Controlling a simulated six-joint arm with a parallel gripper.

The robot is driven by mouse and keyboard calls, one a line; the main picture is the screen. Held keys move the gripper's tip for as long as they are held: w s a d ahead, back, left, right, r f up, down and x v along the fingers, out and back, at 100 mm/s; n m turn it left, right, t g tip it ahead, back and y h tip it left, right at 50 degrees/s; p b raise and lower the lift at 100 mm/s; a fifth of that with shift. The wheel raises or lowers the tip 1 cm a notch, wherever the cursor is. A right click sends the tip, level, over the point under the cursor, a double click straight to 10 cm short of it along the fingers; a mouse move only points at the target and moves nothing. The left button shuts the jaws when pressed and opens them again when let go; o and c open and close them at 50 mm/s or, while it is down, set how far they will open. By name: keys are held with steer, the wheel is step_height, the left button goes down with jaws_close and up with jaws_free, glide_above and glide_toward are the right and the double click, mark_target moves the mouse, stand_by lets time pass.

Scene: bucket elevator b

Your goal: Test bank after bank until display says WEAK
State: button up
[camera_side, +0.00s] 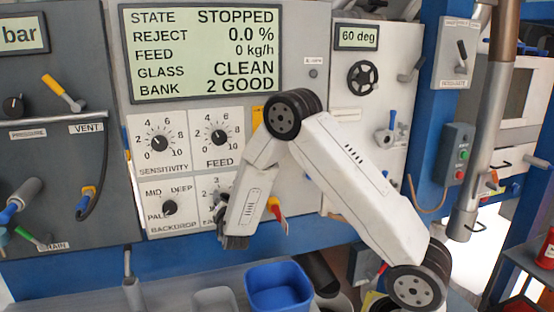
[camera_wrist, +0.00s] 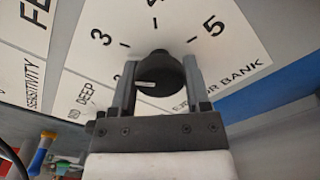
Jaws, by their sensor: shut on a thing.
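The display (camera_side: 205,52) reads STATE STOPPED, REJECT 0.0 %, FEED 0 kg/h, GLASS CLEAN and BANK 2 GOOD. In the wrist view my gripper (camera_wrist: 160,64) is shut on the black bank knob (camera_wrist: 160,78), one finger on each side. The knob's white mark is on its left side, towards a partly hidden numeral. The numerals 3 and 5 show around it, with a 4 cut by the top edge. The label ending in BANK is partly covered by a finger. In the side view my gripper (camera_side: 232,238) hides most of this knob at the panel's lower right.
The sensitivity dial (camera_side: 159,142), feed dial (camera_side: 219,137) and backdrop knob (camera_side: 169,207) sit close by on the same panel. A red-and-yellow handle (camera_side: 276,211) is just right of my gripper. A blue bin (camera_side: 279,287) stands below.

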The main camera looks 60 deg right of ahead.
steer(key=shift+m, duration=1.6)
steer(key=o, duration=1.3)
steer(key=shift+s+a, duration=0.1)
steer(key=shift+v, duration=3.8)
steer(key=shift+r, duration=0.1)
